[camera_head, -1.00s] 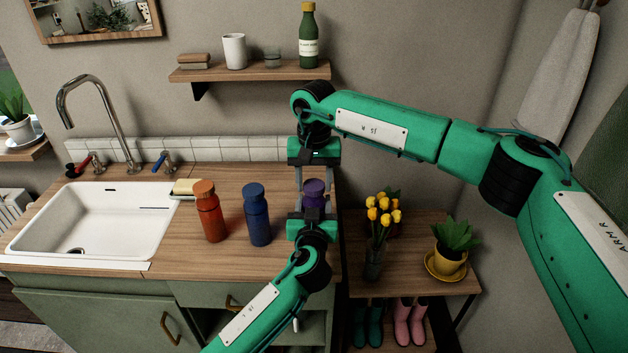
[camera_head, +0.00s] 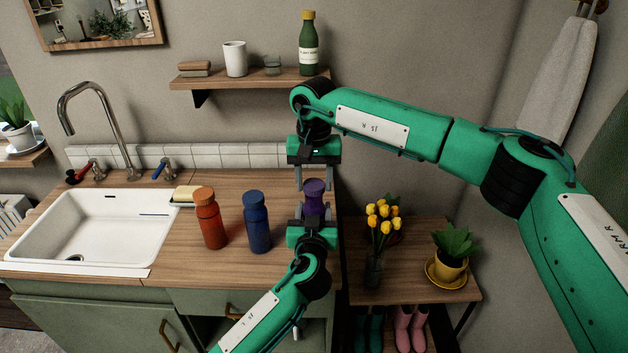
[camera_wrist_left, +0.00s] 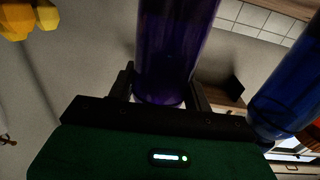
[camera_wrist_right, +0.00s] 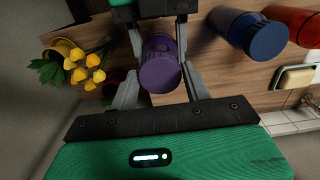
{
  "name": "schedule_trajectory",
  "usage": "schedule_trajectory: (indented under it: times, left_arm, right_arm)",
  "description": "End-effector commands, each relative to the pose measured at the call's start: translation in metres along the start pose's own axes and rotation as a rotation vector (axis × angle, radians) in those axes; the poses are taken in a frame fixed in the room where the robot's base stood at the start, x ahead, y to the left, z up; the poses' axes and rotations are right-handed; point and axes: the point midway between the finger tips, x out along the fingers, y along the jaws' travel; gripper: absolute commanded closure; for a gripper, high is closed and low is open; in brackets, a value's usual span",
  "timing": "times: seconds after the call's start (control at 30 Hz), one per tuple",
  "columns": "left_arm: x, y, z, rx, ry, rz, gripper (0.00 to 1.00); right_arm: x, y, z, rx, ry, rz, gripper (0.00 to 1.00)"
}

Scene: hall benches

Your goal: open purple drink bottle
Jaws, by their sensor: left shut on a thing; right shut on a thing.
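The purple drink bottle (camera_head: 314,198) is at the right end of the wooden counter, partly hidden by my grippers. My left gripper (camera_head: 313,216) is shut on its body from the near side. The left wrist view shows the translucent purple body (camera_wrist_left: 172,50) between the fingers. My right gripper (camera_head: 314,186) reaches in from the far side, its fingers shut on the bottle's purple cap (camera_wrist_right: 159,68), one on each side. The cap appears to be on the bottle in the right wrist view; whether it is loosened cannot be seen.
A blue bottle (camera_head: 257,225) and an orange bottle (camera_head: 210,220) stand left of the purple one. The sink (camera_head: 90,232) is farther left. Yellow flowers (camera_head: 382,215) and a potted plant (camera_head: 452,247) stand on a lower side table (camera_head: 418,295) at right.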

Motion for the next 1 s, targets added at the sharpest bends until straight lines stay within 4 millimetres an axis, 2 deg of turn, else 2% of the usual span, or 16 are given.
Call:
schedule_trajectory:
  times: [0.3,0.53,0.57,0.67,0.7,1.0]
  left_arm:
    - [0.0,0.0,0.0,0.0,0.0,0.0,1.0]
    - [0.0,0.0,0.0,0.0,0.0,0.0,1.0]
    - [0.0,0.0,0.0,0.0,0.0,0.0,0.48]
    - [0.0,0.0,0.0,0.0,0.0,0.0,0.28]
    - [0.0,0.0,0.0,0.0,0.0,0.0,0.24]
    - [-0.002,0.0,0.001,0.0,0.0,0.0,0.24]
  right_arm:
    - [-0.035,0.0,0.0,0.0,0.002,-0.001,0.79]
    - [-0.039,0.0,0.0,0.0,0.0,0.0,0.79]
    - [-0.039,0.0,0.0,0.0,0.0,0.0,0.79]
    - [-0.039,0.0,0.0,0.0,0.0,0.0,0.79]
    - [-0.039,0.0,0.0,0.0,0.0,0.0,0.79]
    - [-0.038,0.0,0.0,0.0,0.0,0.0,0.79]
